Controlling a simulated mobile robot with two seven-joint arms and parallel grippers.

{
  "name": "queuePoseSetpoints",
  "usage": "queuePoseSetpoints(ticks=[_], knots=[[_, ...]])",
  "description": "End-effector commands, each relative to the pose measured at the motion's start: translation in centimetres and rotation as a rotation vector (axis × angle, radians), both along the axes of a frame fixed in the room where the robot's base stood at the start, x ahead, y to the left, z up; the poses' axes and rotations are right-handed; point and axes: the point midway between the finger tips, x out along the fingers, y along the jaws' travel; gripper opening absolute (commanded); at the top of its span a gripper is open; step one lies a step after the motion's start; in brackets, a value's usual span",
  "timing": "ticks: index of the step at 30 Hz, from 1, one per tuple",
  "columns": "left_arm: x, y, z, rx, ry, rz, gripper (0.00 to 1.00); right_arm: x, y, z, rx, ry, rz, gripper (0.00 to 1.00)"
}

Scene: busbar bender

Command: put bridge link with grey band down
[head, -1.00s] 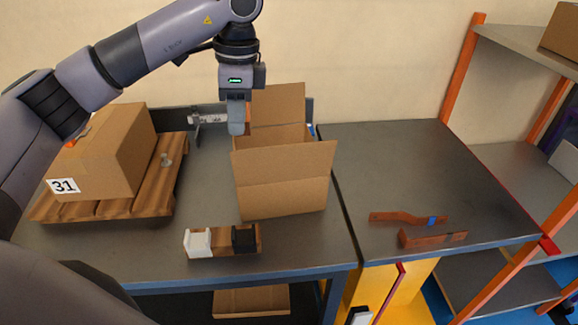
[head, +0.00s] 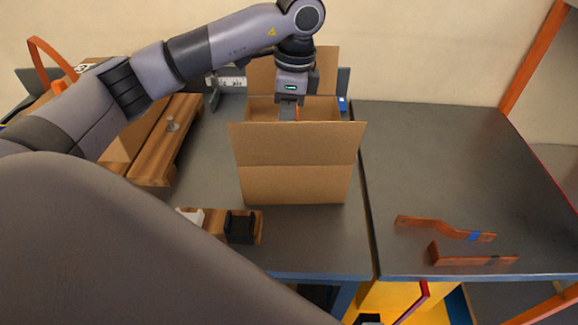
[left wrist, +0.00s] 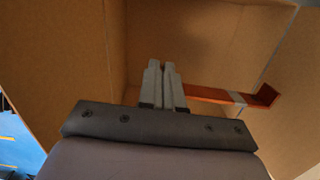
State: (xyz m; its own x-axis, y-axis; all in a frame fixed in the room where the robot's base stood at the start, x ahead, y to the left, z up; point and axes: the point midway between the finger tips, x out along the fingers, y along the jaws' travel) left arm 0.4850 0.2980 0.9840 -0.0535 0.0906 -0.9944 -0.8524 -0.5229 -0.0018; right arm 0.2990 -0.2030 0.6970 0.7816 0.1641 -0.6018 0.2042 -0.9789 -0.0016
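My left gripper (head: 289,110) reaches down into the open cardboard box (head: 296,165), and its fingertips are hidden behind the front flap. In the left wrist view its two grey fingers (left wrist: 165,88) are close together on a copper-coloured bridge link with a grey band (left wrist: 205,94). The link sticks out to the right of the fingers inside the box, with an upturned end; its grey band (left wrist: 237,98) sits near that end. A small orange sliver of it shows beside the gripper in the head view. I cannot tell whether it touches the box floor. My right gripper is not seen.
A link with a blue band (head: 440,228) and one with a dark band (head: 465,256) lie on the right table (head: 450,160). A wooden block with white and black holders (head: 240,227) stands before the box.

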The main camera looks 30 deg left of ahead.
Motion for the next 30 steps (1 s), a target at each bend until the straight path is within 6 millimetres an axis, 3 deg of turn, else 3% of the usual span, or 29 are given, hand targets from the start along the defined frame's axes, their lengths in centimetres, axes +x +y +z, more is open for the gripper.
queuePoseSetpoints(ticks=[6, 10, 24, 30], knots=[[-0.1, 0.0, -5.7, 0.0, 0.0, -0.001, 0.0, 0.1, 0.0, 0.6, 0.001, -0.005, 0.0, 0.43], [0.0, 0.0, -8.2, -0.001, -0.002, -0.001, 0.0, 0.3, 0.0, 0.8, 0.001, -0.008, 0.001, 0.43], [0.1, 0.0, -13.5, -0.001, -0.004, 0.0, 0.0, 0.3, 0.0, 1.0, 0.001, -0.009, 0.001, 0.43], [0.1, 0.0, -13.8, -0.001, -0.005, 0.0, 0.0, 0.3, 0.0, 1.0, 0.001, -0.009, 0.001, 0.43]])
